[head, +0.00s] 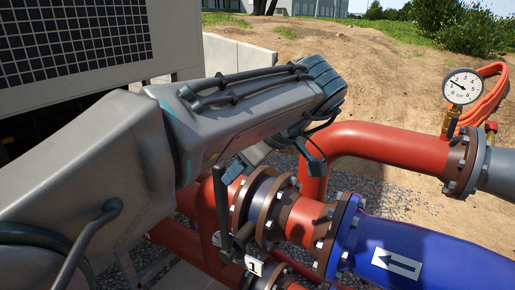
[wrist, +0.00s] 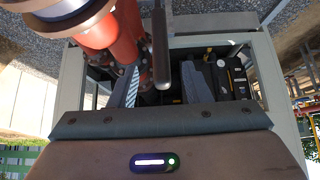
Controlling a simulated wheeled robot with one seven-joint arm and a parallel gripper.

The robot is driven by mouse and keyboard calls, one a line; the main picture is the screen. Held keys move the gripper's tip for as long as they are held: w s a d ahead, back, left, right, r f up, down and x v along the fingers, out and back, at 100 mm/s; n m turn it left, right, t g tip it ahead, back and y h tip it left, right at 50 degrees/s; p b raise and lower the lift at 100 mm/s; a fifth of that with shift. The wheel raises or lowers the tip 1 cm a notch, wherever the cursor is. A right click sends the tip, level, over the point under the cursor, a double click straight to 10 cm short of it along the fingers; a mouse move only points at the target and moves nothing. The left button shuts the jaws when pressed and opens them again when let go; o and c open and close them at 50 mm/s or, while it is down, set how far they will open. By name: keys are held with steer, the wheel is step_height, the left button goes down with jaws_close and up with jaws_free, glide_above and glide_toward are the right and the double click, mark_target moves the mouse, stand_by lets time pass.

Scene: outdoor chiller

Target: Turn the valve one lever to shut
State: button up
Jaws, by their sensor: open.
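Valve one (head: 262,205) sits between flanges on the red pipe in the head view, with a white tag marked 1 (head: 254,265) below it. Its dark lever (head: 222,207) stands nearly upright on the valve's left side, crosswise to the pipe. My gripper (head: 277,166) is open above the valve, with the lever's top close to its left finger. In the wrist view a dark grey bar, seemingly the lever (wrist: 160,45), reaches down from the top edge between the open fingers of my gripper (wrist: 160,92). I cannot tell whether they touch it.
A blue pipe (head: 430,255) with a white arrow label runs to the lower right. A red elbow pipe (head: 385,143) and a pressure gauge (head: 462,87) stand behind at the right. A grey panelled unit (head: 75,45) is at the left. Open sandy ground lies behind.

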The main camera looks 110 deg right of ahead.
steer(key=v, duration=0.6)
steer(key=shift+r+p, duration=0.3)
steer(key=shift+s+a, duration=0.2)
